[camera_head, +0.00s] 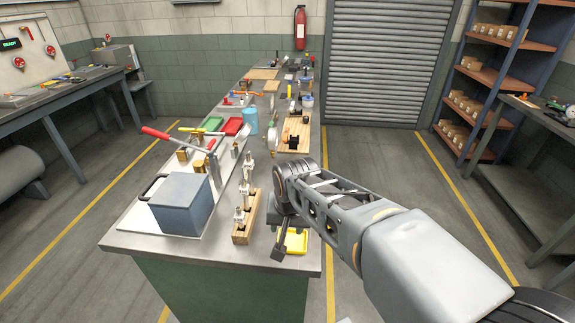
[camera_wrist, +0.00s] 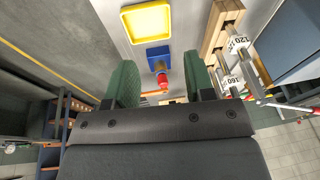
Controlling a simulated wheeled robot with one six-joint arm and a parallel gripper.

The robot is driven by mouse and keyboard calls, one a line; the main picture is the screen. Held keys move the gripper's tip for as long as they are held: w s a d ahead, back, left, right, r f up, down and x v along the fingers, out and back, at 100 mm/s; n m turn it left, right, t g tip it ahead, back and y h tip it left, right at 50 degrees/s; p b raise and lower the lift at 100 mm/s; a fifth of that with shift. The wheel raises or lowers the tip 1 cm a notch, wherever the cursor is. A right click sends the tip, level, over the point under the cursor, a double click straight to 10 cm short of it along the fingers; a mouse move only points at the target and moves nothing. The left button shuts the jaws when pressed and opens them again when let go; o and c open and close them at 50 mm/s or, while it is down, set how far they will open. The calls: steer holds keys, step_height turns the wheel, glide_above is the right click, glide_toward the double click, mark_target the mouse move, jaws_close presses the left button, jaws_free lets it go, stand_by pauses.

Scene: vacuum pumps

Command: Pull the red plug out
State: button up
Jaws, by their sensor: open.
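The red plug (camera_wrist: 162,83) shows in the wrist view, at the near end of a small blue block (camera_wrist: 158,56) on the grey bench top. My gripper (camera_wrist: 158,68) is open, with its two green-padded fingers to the left and right of the plug in the picture. A gap shows on both sides, and I see no contact. In the head view my gripper (camera_head: 281,240) hangs low over the near right corner of the bench. The plug and the blue block cannot be made out there.
A yellow tray (camera_head: 305,240) lies beside my gripper; it also shows in the wrist view (camera_wrist: 155,39). A wooden rack with metal fittings (camera_head: 241,235) and a blue-grey box (camera_head: 181,205) stand to the left. Other tools crowd the bench farther back.

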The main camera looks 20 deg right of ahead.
steer(key=w+d+m+g+p, duration=0.1)
steer(key=w+d+m+p, duration=0.1)
steer(key=w+m, duration=0.3)
steer(key=w+d+m+g+p, duration=0.1)
steer(key=w+d+m+p, duration=0.1)
steer(key=w+d+m, duration=0.2)
steer(key=w+d+m+g+p, duration=0.1)
steer(key=w+d+m+p, duration=0.1)
steer(key=w+m, duration=0.5)
steer(key=shift+w+d+f+m+p, duration=0.15)
steer(key=shift+d+m+p, duration=0.3)
steer(key=shift+m, duration=0.55)
steer(key=shift+w+d+f+m, duration=0.15)
steer(key=shift+f+m, duration=0.05)
steer(key=shift+m, duration=0.2)
steer(key=shift+f, duration=0.2)
steer(key=shift+f+b, duration=3.2)
steer(key=shift+f, duration=1.15)
jaws_close()
steer(key=shift+r, duration=0.2)
